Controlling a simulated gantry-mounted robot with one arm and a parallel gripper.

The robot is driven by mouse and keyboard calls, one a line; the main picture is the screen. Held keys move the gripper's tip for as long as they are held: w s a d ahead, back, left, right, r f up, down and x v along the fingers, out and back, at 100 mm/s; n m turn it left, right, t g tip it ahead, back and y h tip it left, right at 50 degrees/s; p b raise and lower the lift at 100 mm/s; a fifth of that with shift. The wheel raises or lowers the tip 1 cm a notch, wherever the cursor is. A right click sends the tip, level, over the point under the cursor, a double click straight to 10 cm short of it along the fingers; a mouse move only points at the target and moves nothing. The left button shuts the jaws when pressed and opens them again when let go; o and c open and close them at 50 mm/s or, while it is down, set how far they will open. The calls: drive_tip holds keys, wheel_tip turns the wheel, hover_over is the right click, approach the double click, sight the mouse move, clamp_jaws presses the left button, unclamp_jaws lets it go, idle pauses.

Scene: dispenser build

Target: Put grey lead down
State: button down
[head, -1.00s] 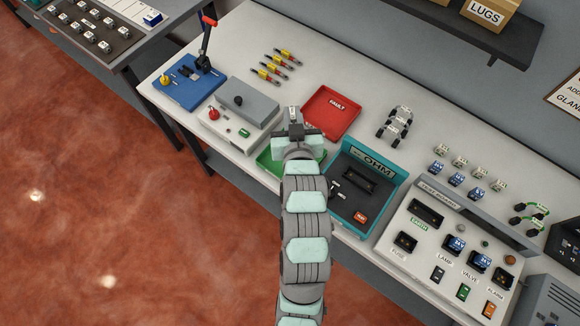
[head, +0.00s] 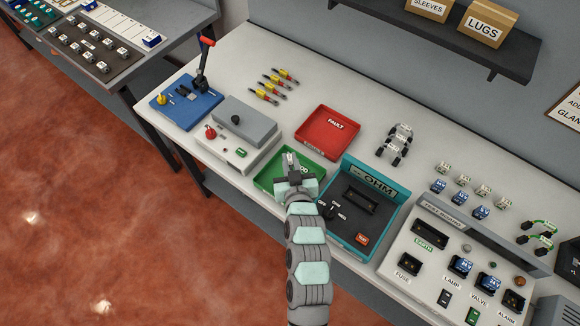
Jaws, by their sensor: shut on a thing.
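My gripper (head: 291,160) is over the green tray (head: 262,181), whose label is partly covered. The jaws are shut on a small pale grey piece that barely shows at the tips, probably a grey lead; how high it is above the tray floor I cannot tell. Other grey leads with black ends (head: 394,146) lie on the bench right of the red FAULT tray (head: 327,132).
The teal OHM tester (head: 380,170) stands just right of the green tray. A grey box (head: 245,125) with a red knob stands to its left. The test board (head: 450,258) is further right. Crimped leads (head: 272,88) lie behind on bare bench.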

drive_tip(key=shift+f, duration=2.05)
drive_tip(key=shift+f, duration=0.2)
drive_tip(key=c, duration=1.4)
unclamp_jaws()
drive_tip(key=shift+c, duration=0.2)
